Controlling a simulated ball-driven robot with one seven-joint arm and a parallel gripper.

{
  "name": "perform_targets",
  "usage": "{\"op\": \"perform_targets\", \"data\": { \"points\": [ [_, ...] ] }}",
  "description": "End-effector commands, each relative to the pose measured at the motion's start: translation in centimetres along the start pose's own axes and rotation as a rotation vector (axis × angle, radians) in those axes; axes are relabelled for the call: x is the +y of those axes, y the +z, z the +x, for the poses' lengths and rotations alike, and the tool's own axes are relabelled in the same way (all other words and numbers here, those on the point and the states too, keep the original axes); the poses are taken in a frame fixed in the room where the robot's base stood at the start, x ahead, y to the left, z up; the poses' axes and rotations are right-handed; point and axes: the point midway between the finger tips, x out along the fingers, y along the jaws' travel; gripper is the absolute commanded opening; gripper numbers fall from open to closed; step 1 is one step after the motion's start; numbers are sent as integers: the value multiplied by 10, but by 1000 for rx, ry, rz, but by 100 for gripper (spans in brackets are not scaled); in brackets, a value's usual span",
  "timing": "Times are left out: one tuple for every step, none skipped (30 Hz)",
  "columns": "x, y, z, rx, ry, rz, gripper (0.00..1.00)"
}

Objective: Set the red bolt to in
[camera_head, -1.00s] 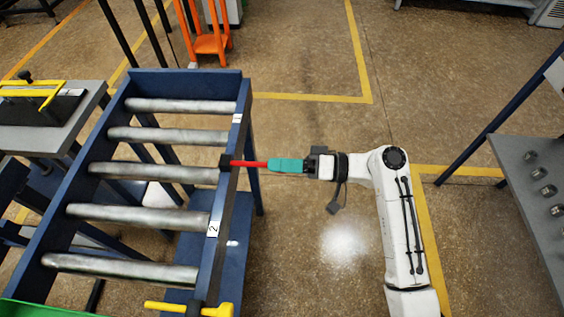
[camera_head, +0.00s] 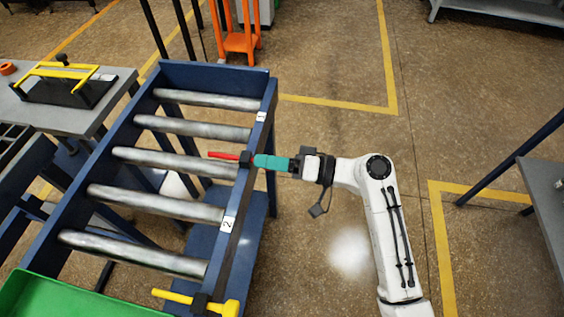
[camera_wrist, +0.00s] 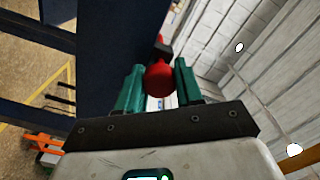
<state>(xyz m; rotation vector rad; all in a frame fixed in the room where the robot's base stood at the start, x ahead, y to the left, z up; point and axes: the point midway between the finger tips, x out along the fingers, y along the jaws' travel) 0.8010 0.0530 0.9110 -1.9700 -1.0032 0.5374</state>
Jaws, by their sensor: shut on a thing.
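The red bolt (camera_head: 223,155) runs through a dark guide block (camera_head: 246,158) on the right rail of the blue roller rack (camera_head: 236,208). In the head view its red rod sticks out left of the block, over the rollers. My teal-fingered gripper (camera_head: 257,160) is right of the block and close against it. In the wrist view the bolt's round red end (camera_wrist: 159,78) sits between my two fingers, and the gripper is shut on it. In the head view my fingers hide that end.
A yellow bolt (camera_head: 178,296) sits in another block lower on the same rail. Labels 1 (camera_head: 261,117) and 2 (camera_head: 228,224) mark the rail. A green tray (camera_head: 75,298) is at the lower left. A grey bench (camera_head: 543,190) stands right; open floor lies between.

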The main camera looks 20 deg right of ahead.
Motion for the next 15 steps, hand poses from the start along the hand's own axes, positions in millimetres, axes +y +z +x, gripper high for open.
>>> {"op": "perform_targets", "data": {
  "points": [
    [0, -1, 2, 3, 0, -1, 0],
    [0, -1, 2, 3, 0, -1, 0],
    [0, -2, 2, 3, -1, -1, 0],
    [0, -2, 2, 3, -1, -1, 0],
    [0, -2, 2, 3, -1, -1, 0],
    [0, -2, 2, 3, -1, -1, 38],
    [0, -2, 2, 3, -1, -1, 40],
    [0, -1, 2, 3, -1, -1, 43],
    [0, -1, 2, 3, -2, -1, 47],
    [0, -1, 2, 3, -1, -1, 50],
    [0, -1, 2, 3, -1, -1, 53],
    [0, -1, 2, 3, -1, -1, 57],
    [0, -1, 1, 2, -1, -1, 60],
    [0, -1, 1, 2, -1, -1, 61],
    [0, -1, 1, 2, -1, -1, 61]
  ]
}}
